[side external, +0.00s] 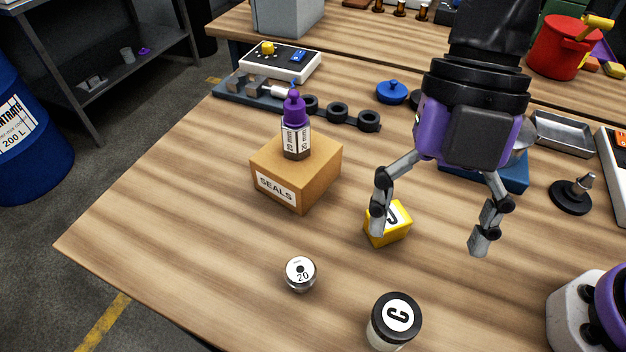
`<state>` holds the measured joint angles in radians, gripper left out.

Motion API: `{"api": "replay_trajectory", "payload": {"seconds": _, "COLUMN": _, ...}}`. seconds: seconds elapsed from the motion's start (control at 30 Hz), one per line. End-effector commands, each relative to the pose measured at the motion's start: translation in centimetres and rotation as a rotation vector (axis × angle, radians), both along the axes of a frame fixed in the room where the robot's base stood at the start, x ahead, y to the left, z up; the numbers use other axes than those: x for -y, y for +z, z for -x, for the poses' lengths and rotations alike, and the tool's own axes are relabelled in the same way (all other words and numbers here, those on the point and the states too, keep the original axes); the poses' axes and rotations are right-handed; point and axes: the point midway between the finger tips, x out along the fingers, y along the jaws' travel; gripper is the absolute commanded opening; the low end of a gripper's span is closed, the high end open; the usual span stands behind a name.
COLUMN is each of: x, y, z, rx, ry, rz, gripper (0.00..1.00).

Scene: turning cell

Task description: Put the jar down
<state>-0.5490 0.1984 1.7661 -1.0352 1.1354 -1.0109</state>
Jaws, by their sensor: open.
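The jar (392,322), with a black lid marked C and a pale body, stands upright on the wooden table near the front edge of the picture; its bottom is cut off by the frame. My gripper (429,236) is open with its fingers pointing down and nothing between them. It is above and behind the jar, apart from it. Its left finger overlaps a yellow cube (393,234) marked C in the picture; I cannot tell whether they touch.
A cardboard box (325,172) labelled SEALS carries a purple-topped bottle (295,127). A metal weight (300,274) marked 20 stands left of the jar. Black rings (338,112), a blue lidded dish (391,92) and a blue tray (512,174) lie behind. The table's left part is bare.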

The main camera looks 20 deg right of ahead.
Motion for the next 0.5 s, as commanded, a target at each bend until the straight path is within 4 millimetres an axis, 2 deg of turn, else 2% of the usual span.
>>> {"api": "replay_trajectory", "payload": {"seconds": 0.07, "x": 0.2, "y": 0.5, "z": -0.2, "rx": 0.004, "ry": -0.009, "rz": 0.002, "gripper": 0.89}}
{"api": "replay_trajectory", "payload": {"seconds": 0.17, "x": 1.1, "y": 1.2, "z": -1.0, "rx": 0.013, "ry": -0.147, "rz": 0.017, "gripper": 0.89}}
{"api": "replay_trajectory", "payload": {"seconds": 0.27, "x": 3.4, "y": 2.0, "z": -2.5, "rx": 0.03, "ry": -0.515, "rz": 0.044, "gripper": 0.89}}
{"api": "replay_trajectory", "payload": {"seconds": 0.37, "x": 7.6, "y": 2.6, "z": -4.4, "rx": 0.038, "ry": -1.046, "rz": 0.058, "gripper": 0.89}}
{"api": "replay_trajectory", "payload": {"seconds": 0.4, "x": 9.6, "y": 2.7, "z": -4.9, "rx": 0.04, "ry": -1.265, "rz": 0.055, "gripper": 0.89}}
{"api": "replay_trajectory", "payload": {"seconds": 0.5, "x": 14.7, "y": 2.5, "z": -5.5, "rx": 0.038, "ry": -1.77, "rz": 0.021, "gripper": 0.89}}
